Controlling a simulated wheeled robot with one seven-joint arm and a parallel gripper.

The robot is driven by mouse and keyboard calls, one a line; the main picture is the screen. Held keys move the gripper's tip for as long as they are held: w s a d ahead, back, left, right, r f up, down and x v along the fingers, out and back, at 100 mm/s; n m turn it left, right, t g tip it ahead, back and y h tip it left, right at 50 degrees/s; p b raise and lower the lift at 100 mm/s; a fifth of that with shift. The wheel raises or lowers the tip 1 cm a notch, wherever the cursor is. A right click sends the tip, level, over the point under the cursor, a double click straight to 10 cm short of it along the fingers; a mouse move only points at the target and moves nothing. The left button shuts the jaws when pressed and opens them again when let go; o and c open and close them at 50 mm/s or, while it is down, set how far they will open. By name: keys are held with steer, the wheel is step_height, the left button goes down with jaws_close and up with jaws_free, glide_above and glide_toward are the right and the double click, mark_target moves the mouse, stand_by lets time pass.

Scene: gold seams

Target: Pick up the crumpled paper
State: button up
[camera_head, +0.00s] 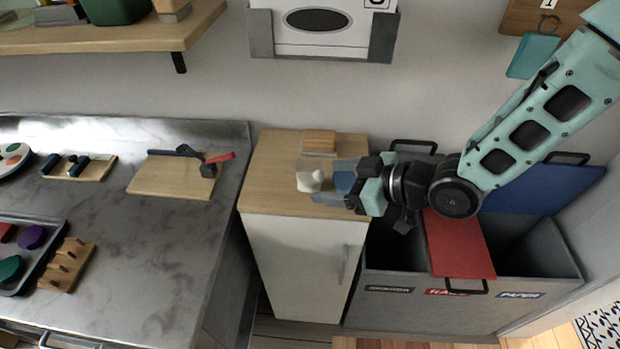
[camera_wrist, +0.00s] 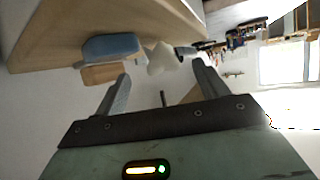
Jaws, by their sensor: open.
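The crumpled paper (camera_head: 309,181) is a small white lump on the wooden top of a white cabinet. It also shows in the wrist view (camera_wrist: 161,58), beyond the fingertips and between them in the picture. My gripper (camera_head: 326,185) is low over the cabinet top, just right of the paper, with its fingers pointing toward it. In the wrist view my gripper (camera_wrist: 161,72) has its two fingers wide apart with nothing held. Whether a finger touches the paper cannot be told.
A wooden block (camera_head: 319,142) lies behind the paper on the cabinet top (camera_head: 270,170). A blue block (camera_wrist: 110,46) is close to the fingers. Bins with a red lid (camera_head: 460,247) and a blue lid (camera_head: 545,190) stand right. A marble counter (camera_head: 150,245) is left.

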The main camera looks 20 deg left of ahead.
mark_target(320, 180)
steer(key=x, duration=0.4)
steer(key=shift+a+p, duration=0.25)
steer(key=shift+p, duration=0.15)
steer(key=c, duration=1)
steer(key=shift+c, duration=0.2)
steer(key=shift+r, duration=0.1)
